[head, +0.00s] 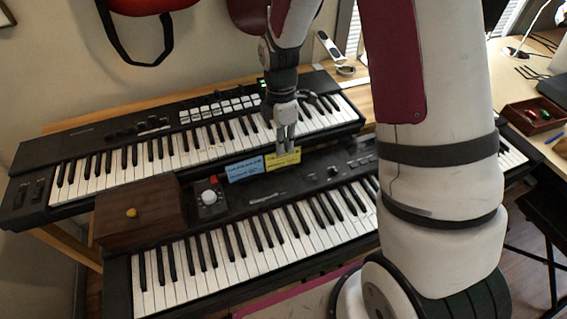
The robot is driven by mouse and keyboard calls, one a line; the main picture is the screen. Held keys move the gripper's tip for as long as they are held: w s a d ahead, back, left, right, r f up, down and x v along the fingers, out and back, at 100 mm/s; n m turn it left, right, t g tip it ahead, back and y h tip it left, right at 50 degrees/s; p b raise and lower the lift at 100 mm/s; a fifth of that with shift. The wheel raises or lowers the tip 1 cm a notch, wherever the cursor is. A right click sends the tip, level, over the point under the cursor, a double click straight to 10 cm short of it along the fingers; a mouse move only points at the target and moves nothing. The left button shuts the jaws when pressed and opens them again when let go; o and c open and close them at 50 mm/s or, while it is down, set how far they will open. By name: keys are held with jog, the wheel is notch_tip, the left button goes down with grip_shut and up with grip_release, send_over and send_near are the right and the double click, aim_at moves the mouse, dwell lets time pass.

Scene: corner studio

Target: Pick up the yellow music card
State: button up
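The yellow music card (283,161) stands roughly upright on the back of the front keyboard (250,238), with small dark text on it. My gripper (286,148) points down right at the card's top edge, and its fingertips overlap the card in this view. The fingers look close together. I cannot tell whether they touch the card or hold it. A blue card (245,169) stands just left of the yellow card.
A second keyboard (190,145) lies behind the front one. Left of the cards are a small box with a white knob (209,197) and a brown wooden box (140,209). A wooden tray (534,117) is at far right.

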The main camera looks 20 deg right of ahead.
aim_at(285, 158)
jog(key=shift+s+d+f, duration=0.1)
jog(key=shift+s+f, duration=0.05)
jog(key=shift+f, duration=0.85)
jog(key=shift+s+d+f, duration=0.1)
jog(key=shift+f, duration=0.85)
jog(key=shift+f, duration=0.2)
grip_shut()
